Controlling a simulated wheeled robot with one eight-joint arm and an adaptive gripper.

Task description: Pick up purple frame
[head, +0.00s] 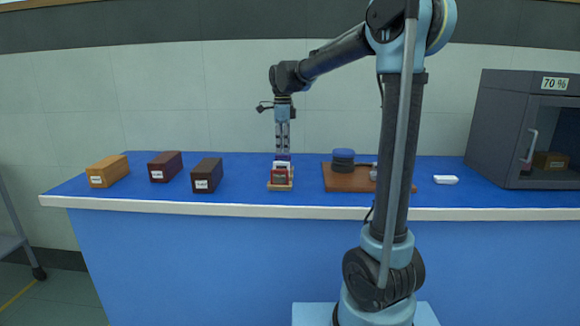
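A small wooden rack (280,188) stands on the blue bench and holds several upright frames in a row. A dark red frame (279,176) is at the front, with a white one (282,166) behind it. A purple frame (283,157) shows as a narrow strip at the back, its lower part hidden by the others. My gripper (283,150) points straight down at the purple frame's top edge. The fingers look close together, but whether they touch or hold the frame is too small to tell.
An orange box (107,172), a maroon box (165,167) and a dark brown box (207,175) stand at left. At right are a wooden board (340,184) with a dark round stack (343,160), a small white item (446,180) and a grey cabinet (500,130).

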